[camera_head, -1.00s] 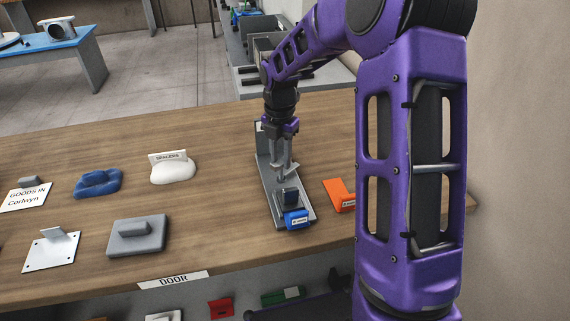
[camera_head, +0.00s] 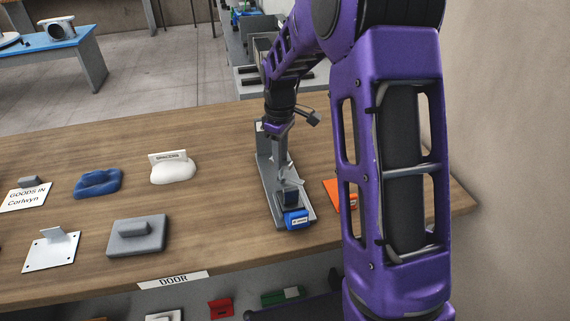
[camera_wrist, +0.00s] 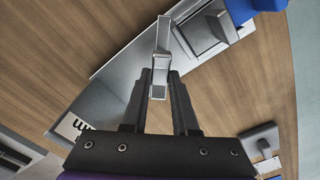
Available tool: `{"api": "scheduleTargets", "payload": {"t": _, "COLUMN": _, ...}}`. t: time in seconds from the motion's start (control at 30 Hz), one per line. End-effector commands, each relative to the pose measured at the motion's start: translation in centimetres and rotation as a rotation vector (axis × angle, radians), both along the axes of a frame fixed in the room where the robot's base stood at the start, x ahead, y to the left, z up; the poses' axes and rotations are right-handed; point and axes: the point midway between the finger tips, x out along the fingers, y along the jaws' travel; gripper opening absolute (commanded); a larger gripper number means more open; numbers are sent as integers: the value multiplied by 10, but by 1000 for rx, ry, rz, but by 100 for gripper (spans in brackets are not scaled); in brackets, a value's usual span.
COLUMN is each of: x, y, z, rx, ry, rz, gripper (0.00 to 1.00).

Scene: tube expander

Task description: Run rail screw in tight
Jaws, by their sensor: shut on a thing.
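A grey metal fixture (camera_head: 267,172) with a long base and an upright plate at its back end stands on the wooden bench. A dark block (camera_head: 290,197) and a blue labelled block (camera_head: 297,219) sit at its near end. My gripper (camera_head: 282,163) is over the fixture, pointing down. In the wrist view my gripper (camera_wrist: 160,82) is shut on a light grey metal bar-like handle (camera_wrist: 161,62), which looks like the rail screw's handle. The handle lies beside the grey block (camera_wrist: 204,33) on the fixture. The screw's thread and its seat are hidden.
An orange piece (camera_head: 334,192) lies right of the fixture, partly behind my arm. To the left are a white lump with a sign (camera_head: 172,170), a blue piece (camera_head: 98,183) and a grey block (camera_head: 137,236). The bench between them and the fixture is clear.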

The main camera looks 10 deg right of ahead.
Motion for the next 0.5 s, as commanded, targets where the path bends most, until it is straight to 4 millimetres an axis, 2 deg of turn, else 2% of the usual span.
{"api": "scheduleTargets", "payload": {"t": 0.07, "x": 0, "y": 0, "z": 1, "rx": 0, "ry": 0, "rz": 1, "gripper": 0}}
{"api": "scheduleTargets", "payload": {"t": 0.1, "x": 0, "y": 0, "z": 1, "rx": 0, "ry": 0, "rz": 1, "gripper": 33}}
{"api": "scheduleTargets", "payload": {"t": 0.23, "x": 0, "y": 0, "z": 1, "rx": 0, "ry": 0, "rz": 2, "gripper": 56}}
{"api": "scheduleTargets", "payload": {"t": 0.5, "x": 0, "y": 0, "z": 1, "rx": -1, "ry": 1, "rz": 4, "gripper": 57}}
